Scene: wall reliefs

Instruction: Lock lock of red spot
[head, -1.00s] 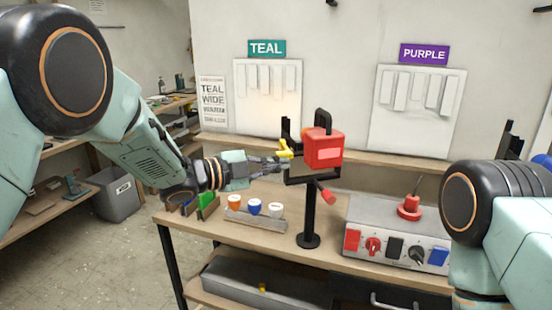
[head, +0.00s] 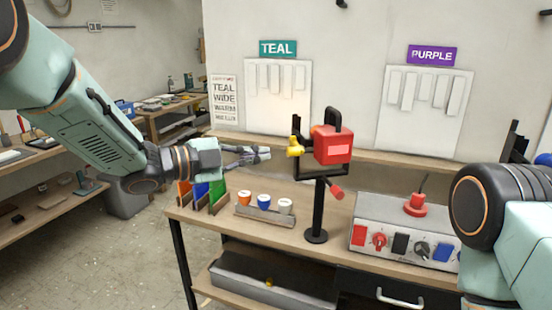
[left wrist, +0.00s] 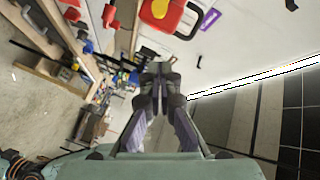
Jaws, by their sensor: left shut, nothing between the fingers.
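My left gripper (head: 266,153) is shut and empty, a short gap to the left of the yellow piece. In the left wrist view, my left gripper (left wrist: 158,82) points toward the red padlock (left wrist: 165,14) at the top. A red spot as such is hard to single out. My right gripper is out of view; only my right arm shows.
A grey control box (head: 400,228) with switches and a red button (head: 415,204) stands right of the stand. Cups in orange, blue and white (head: 264,201) sit on a rack at left. TEAL (head: 278,48) and PURPLE (head: 432,55) wall panels are behind.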

